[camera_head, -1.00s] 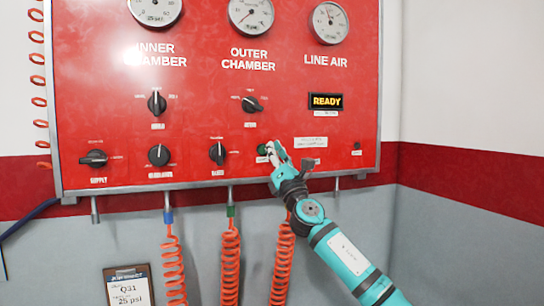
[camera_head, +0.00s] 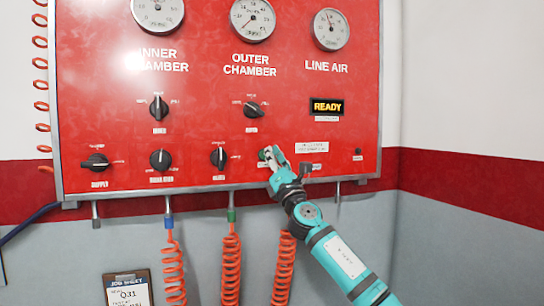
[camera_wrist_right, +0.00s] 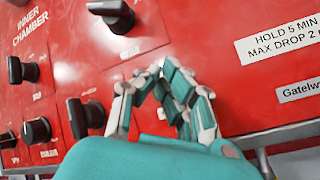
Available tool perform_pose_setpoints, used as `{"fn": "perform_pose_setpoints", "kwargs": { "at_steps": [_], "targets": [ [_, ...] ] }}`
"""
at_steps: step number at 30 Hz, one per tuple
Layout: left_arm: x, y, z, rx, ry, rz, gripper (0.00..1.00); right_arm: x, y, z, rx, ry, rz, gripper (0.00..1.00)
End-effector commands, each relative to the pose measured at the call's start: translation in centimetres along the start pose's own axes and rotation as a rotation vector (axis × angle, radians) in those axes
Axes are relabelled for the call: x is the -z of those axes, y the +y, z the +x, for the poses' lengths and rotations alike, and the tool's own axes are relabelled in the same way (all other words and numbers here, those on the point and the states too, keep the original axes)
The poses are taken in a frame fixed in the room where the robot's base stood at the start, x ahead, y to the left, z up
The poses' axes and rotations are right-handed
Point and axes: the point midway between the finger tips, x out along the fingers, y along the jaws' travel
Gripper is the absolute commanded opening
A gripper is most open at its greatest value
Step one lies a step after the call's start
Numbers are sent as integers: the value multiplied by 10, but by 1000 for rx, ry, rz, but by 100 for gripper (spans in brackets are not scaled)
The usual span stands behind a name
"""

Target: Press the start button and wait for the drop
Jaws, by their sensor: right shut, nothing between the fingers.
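The red test panel (camera_head: 300,95) fills the upper part of the head view. Its small green button (camera_head: 262,154) sits in the lower row and is partly covered by my right gripper (camera_head: 272,153). The gripper's fingertips are at the button; I cannot tell whether they touch it or whether it is pushed in. In the right wrist view, the shut, empty fingers (camera_wrist_right: 158,74) point at the red panel, and the button is not clearly visible. The display (camera_head: 326,106) reads READY. The left gripper is not in view.
Several black knobs (camera_head: 160,160) stick out of the panel left of my gripper. Gauges, including the line air gauge (camera_head: 331,29), are along the top. Orange coiled hoses (camera_head: 231,265) hang below. A job sheet clipboard (camera_head: 127,290) is at the bottom left.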

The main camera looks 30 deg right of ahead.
Motion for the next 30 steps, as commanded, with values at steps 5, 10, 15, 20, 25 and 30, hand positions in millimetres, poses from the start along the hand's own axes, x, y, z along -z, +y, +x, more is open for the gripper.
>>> {"fn": "perform_pose_setpoints", "kwargs": {
  "at_steps": [5, 10, 15, 20, 25, 30],
  "targets": [
    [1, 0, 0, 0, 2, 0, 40, 0, 0, 0, 0, 0, 0, 0],
    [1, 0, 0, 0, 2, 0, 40, 0, 0, 0, 0, 0, 0, 0],
    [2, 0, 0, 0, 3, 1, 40, 0, 0, 0, 0, 0, 0, 0],
    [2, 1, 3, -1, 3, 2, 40, 2, -2, 2, 0, 0, 1, 0],
    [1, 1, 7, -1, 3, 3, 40, 4, -4, 6, 1, -1, 1, 0],
    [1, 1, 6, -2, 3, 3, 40, 4, -3, 7, -1, 0, 0, 0]
  ]
}}
